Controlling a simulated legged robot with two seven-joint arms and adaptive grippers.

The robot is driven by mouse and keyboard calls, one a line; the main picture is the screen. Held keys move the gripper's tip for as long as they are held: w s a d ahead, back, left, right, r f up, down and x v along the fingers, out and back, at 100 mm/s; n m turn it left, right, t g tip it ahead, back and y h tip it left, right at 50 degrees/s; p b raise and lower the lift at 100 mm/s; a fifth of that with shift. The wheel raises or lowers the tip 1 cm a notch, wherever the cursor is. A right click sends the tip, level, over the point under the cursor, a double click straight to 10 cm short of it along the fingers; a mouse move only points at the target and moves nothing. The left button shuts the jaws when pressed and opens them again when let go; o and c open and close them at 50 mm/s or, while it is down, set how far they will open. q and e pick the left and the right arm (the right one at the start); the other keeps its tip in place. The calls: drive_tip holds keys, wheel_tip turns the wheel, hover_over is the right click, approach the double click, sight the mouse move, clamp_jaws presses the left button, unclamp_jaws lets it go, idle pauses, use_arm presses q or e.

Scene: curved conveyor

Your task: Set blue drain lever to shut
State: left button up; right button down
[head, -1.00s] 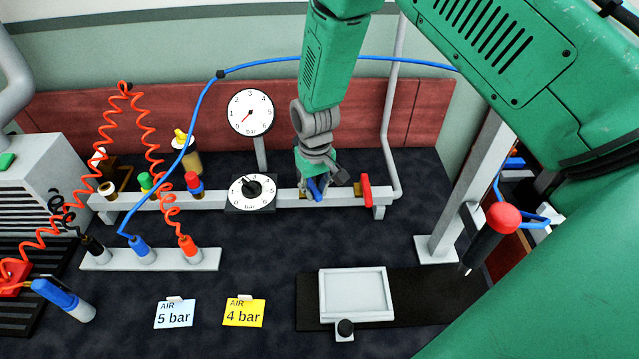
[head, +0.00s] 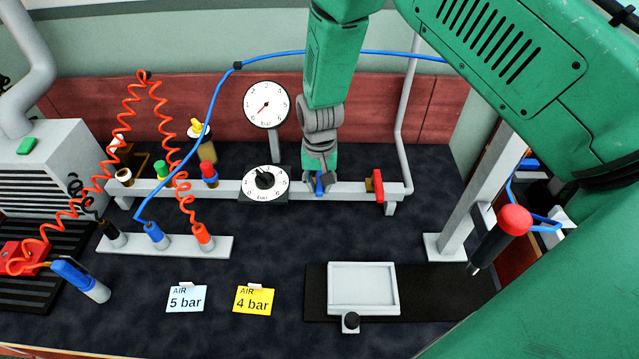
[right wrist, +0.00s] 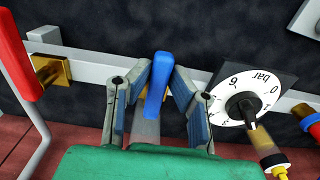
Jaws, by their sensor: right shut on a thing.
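The blue drain lever (head: 319,183) is on the grey pipe (head: 345,188), between the dial and a red lever. In the right wrist view the blue lever (right wrist: 156,85) stands between the two fingers, lengthwise along the picture's vertical. My right gripper (head: 318,177) reaches down from above and is shut on the blue lever. In the right wrist view its fingers (right wrist: 160,88) flank the lever on both sides. The lever's lower part and pivot are partly hidden by the gripper. My left gripper is not in view.
A red lever (head: 378,186) is close on the right along the pipe. A black-knobbed dial (head: 265,182) is on the left, with a round gauge (head: 266,104) behind it. A blue hose (head: 208,110) arches overhead. A grey tray (head: 362,289) is in front; the dark bench between is clear.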

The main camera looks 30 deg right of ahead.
sight(318, 184)
drive_tip(key=shift+w+r, duration=0.25)
drive_tip(key=shift+w, duration=0.15)
drive_tip(key=c, duration=1.5)
unclamp_jaws()
drive_tip(key=shift+s+f, duration=0.15)
wheel_tip(318, 184, up, 12)
drive_tip(key=shift+f, duration=0.1)
